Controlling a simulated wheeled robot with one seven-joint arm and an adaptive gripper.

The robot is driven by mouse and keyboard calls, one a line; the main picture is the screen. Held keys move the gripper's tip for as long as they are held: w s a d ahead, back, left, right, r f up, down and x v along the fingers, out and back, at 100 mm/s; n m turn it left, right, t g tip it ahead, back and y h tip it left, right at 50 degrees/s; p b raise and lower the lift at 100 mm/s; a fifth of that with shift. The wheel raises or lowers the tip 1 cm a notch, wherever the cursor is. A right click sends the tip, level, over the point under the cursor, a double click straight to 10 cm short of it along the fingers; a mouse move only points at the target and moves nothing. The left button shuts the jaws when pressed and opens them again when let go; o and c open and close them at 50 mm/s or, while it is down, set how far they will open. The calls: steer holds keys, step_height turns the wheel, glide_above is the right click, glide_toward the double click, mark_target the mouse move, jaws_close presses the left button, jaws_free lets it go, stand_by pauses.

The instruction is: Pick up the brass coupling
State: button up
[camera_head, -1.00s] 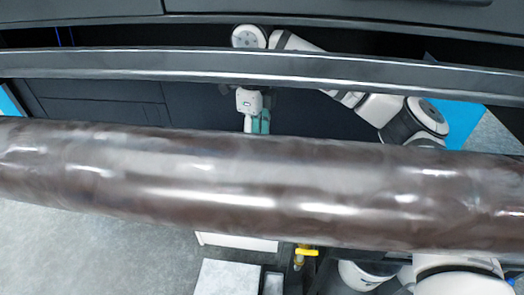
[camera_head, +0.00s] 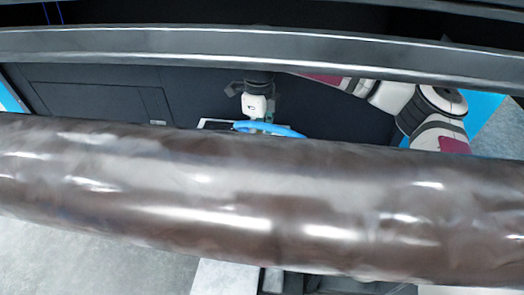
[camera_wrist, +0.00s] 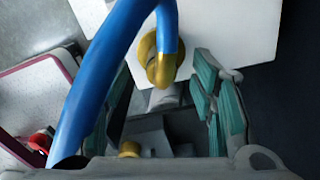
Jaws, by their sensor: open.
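A gold-coloured, ring-like brass coupling (camera_wrist: 152,62) shows in the wrist view at the end of a curved blue hose (camera_wrist: 100,75), over a white surface (camera_wrist: 238,30). My gripper (camera_wrist: 168,92) is open, with teal pads clear on its right finger; the left finger is partly behind the hose. The coupling appears between and just beyond the fingertips; contact cannot be told. In the head view my gripper (camera_head: 259,106) is beyond the large roll, beside the blue hose (camera_head: 275,129). The coupling cannot be made out there.
The shiny brown roll (camera_head: 250,195) spans the head view and hides the area below my gripper. A grey metal bar (camera_head: 200,45) runs across behind it. In the wrist view, a pink-edged pale panel (camera_wrist: 40,95) lies left and a small brass piece (camera_wrist: 130,148) shows low down.

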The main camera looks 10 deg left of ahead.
steer(key=f, duration=0.1)
steer(key=f+b, duration=0.1)
steer(key=f, duration=0.1)
steer(key=f+b, duration=0.1)
steer(key=f, duration=0.1)
steer(key=shift+d, duration=0.35)
steer(key=shift+r, duration=0.1)
jaws_close()
